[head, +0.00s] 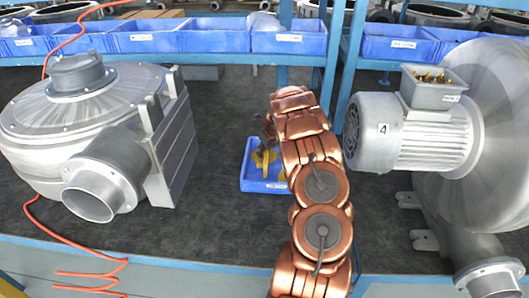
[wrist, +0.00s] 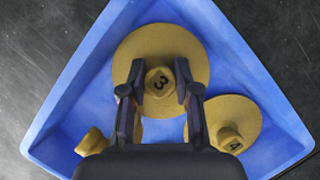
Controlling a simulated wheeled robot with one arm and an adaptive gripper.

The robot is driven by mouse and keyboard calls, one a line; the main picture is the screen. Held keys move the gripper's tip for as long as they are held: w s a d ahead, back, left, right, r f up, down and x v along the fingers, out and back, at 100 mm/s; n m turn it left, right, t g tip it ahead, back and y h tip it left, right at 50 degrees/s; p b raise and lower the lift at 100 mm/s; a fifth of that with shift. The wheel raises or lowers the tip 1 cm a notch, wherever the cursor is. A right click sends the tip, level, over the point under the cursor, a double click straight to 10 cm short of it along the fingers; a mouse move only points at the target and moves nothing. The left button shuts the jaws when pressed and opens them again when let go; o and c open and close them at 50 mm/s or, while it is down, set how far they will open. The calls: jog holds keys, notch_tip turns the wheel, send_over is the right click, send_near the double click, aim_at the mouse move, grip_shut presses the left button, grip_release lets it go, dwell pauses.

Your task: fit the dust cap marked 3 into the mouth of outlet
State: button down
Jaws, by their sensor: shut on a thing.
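The yellow dust cap marked 3 (wrist: 190,42) is a round disc with a raised knob, in or just above the blue tray (wrist: 60,118). My gripper (wrist: 160,82) is shut on its knob, one finger on each side. In the head view my gripper (head: 267,130) is over the tray (head: 246,178), partly hidden by my arm. A blower at left has an open round outlet (head: 92,203) facing the front. A second blower at right has an outlet (head: 495,280) cut off by the picture edge.
A yellow cap marked 4 (wrist: 240,112) lies in the tray at right, and another yellow piece (wrist: 92,141) at left. The right blower's motor (head: 415,135) bears a 4. Blue bins (head: 215,36) line the back. Dark bench top (head: 215,215) is clear between left blower and tray.

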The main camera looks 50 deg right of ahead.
notch_tip(320, 180, up, 17)
jog(key=b, duration=0.3)
jog(key=shift+r, duration=0.2)
jog(key=shift+d, duration=0.1)
dwell(0.4)
